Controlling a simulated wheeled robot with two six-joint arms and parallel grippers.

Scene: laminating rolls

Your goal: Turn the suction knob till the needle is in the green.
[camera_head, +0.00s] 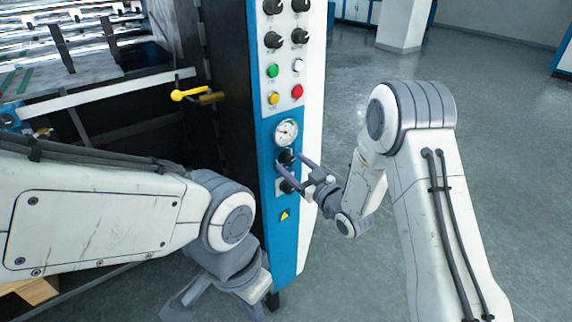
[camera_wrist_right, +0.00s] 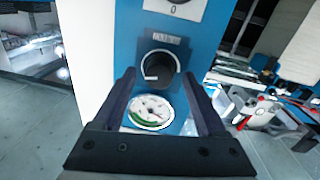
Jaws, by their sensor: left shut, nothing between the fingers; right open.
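The suction knob (camera_head: 286,157) is black and round, just below the pressure gauge (camera_head: 286,132) on the blue control panel (camera_head: 283,230). In the right wrist view the knob (camera_wrist_right: 160,69) shows between and just beyond the fingertips, and the round white gauge (camera_wrist_right: 151,112) with a green arc lies below it. I cannot tell for sure where the needle points. My right gripper (camera_head: 292,163) is open at the panel, its fingers on either side of the knob; contact is not clear. My left gripper (camera_head: 254,308) is shut and empty, low at the bottom edge, partly cut off.
A second black knob (camera_head: 286,186) sits below the suction knob. Coloured buttons, including a red one (camera_head: 297,91), and more black knobs are higher on the panel. A yellow handle (camera_head: 190,94) sticks out of the machine to the left. The floor on the right is clear.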

